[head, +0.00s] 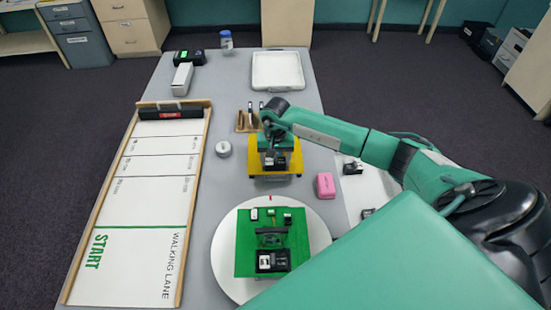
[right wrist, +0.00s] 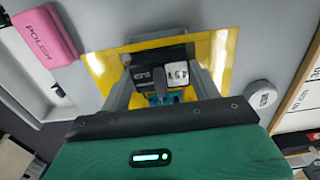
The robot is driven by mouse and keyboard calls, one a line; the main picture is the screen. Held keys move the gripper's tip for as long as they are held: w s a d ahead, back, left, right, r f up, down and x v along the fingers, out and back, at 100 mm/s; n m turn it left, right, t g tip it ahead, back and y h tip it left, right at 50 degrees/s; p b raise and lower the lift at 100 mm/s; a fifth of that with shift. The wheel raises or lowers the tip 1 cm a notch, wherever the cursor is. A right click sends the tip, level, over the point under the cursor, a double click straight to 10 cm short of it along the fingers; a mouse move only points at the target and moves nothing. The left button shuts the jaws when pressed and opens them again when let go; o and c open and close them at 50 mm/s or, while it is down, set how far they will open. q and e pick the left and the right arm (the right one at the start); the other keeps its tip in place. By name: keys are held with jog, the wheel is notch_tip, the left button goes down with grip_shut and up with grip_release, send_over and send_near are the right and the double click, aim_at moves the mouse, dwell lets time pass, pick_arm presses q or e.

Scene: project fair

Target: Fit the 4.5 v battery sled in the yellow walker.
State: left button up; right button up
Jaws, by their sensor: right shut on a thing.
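The yellow walker (head: 289,165) stands on the table beyond the round white board. It also shows in the right wrist view (right wrist: 100,67). My right gripper (head: 274,156) is over the walker, pointing down. It is shut on a dark block with a white part, seemingly the battery sled (right wrist: 143,75). The sled is between the fingers, within the outline of the yellow frame. I cannot tell whether it is seated or still above the walker's floor. My left gripper is not in view.
A round white board (head: 225,255) with a green walker (head: 245,255) stands nearer. A pink block (head: 325,186) lies to the right and a grey round tin (head: 223,149) to the left. The walking lane (head: 145,205) fills the left side. A white tray (head: 278,71) lies at the back.

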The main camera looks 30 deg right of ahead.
jog(key=shift+f, duration=0.1)
dwell(0.3)
jog(key=shift+f+b, duration=0.1)
jog(key=shift+b, duration=0.35)
jog(key=shift+s+f, duration=0.1)
dwell(0.3)
jog(key=o, duration=1)
jog(key=shift+d+r, duration=0.1)
jog(key=shift+r, duration=0.55)
jog(key=shift+r+p, duration=1.4)
jog(key=shift+r, duration=1.8)
